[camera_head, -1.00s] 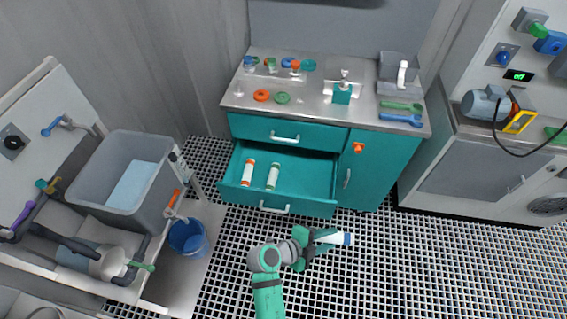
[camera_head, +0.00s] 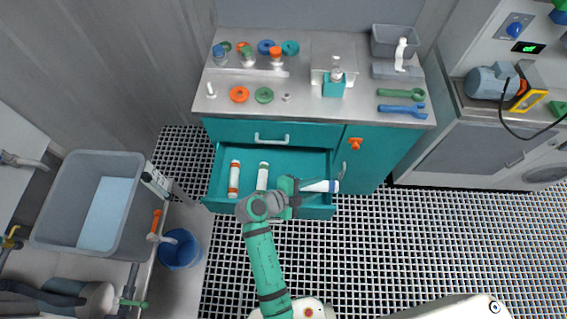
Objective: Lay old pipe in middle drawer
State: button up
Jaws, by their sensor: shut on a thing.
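My gripper (camera_head: 297,186) is shut on a white pipe with a blue end (camera_head: 320,186), held roughly level and pointing right. The pipe appears in front of the right part of the open middle drawer (camera_head: 213,187), near its front edge; its exact height above the drawer is hard to tell. The teal drawer holds two white pipes standing apart: one with orange bands (camera_head: 234,178) at the left and one with green marks (camera_head: 263,176) near the middle. My gripper and wrist hide part of the drawer front. The drawer's right part looks free of other pipes.
A closed teal drawer (camera_head: 300,134) lies above, and a cupboard door (camera_head: 365,165) stands at the right. The steel worktop (camera_head: 310,112) carries rings, wrenches and a small teal bottle. A grey tub (camera_head: 75,205) and blue bucket (camera_head: 180,249) stand left.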

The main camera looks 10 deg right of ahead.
jog(key=shift+w+a+f, duration=0.15)
jog(key=shift+w+f, duration=1.9)
jog(key=shift+w, duration=0.1)
jog(key=shift+w+a+f, duration=0.2)
jog(key=shift+w+f, duration=1.9)
jog(key=shift+w, duration=0.05)
jog(key=shift+w+a+f, duration=0.15)
jog(key=shift+w+f, duration=1.9)
jog(key=shift+w, duration=0.1)
jog(key=shift+f, duration=0.6)
jog(key=o, duration=1.1)
